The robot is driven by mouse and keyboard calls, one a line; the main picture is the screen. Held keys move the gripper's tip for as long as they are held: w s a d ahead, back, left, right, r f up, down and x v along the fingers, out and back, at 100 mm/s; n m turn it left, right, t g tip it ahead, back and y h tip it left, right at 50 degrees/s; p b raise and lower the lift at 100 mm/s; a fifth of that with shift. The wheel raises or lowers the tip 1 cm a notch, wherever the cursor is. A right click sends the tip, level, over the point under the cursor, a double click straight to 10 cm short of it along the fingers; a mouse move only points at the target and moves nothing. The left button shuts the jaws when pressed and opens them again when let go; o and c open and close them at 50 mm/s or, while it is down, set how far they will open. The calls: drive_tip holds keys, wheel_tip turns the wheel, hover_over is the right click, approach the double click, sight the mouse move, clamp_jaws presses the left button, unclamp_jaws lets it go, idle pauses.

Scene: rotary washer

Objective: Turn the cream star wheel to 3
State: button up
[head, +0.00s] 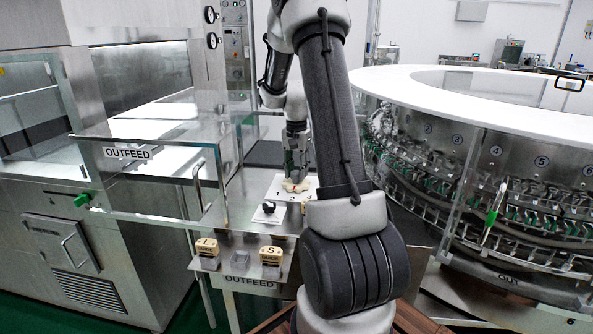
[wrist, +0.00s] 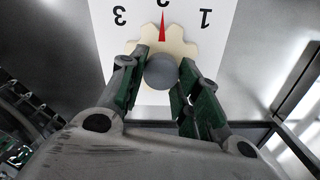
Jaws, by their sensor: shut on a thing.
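The cream star wheel (wrist: 185,48) lies on a white number plate (wrist: 107,20) and has a round grey hub (wrist: 161,70). In the wrist view the plate's numbers are upside down: 3 at left, 1 at right, and a partly cut-off 2 at top centre. A red pointer (wrist: 162,28) points at the 2. My gripper (wrist: 160,76) is shut on the wheel, one finger on each side of the hub. In the head view the wheel (head: 297,186) shows under my gripper (head: 295,176), partly hidden by it.
Two cream-topped blocks (head: 271,256) sit nearer the front edge. A clear guard labelled OUTFEED (head: 128,153) stands at left. The rotary washer (head: 480,180) is at right.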

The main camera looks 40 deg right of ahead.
sight(296, 171)
drive_tip(key=n, duration=0.4)
drive_tip(key=shift+n, duration=0.3)
drive_tip(key=shift+w+a+n, duration=0.1)
drive_tip(key=shift+n, duration=2)
drive_tip(key=o, duration=1)
wheel_tip(296, 171, up, 12)
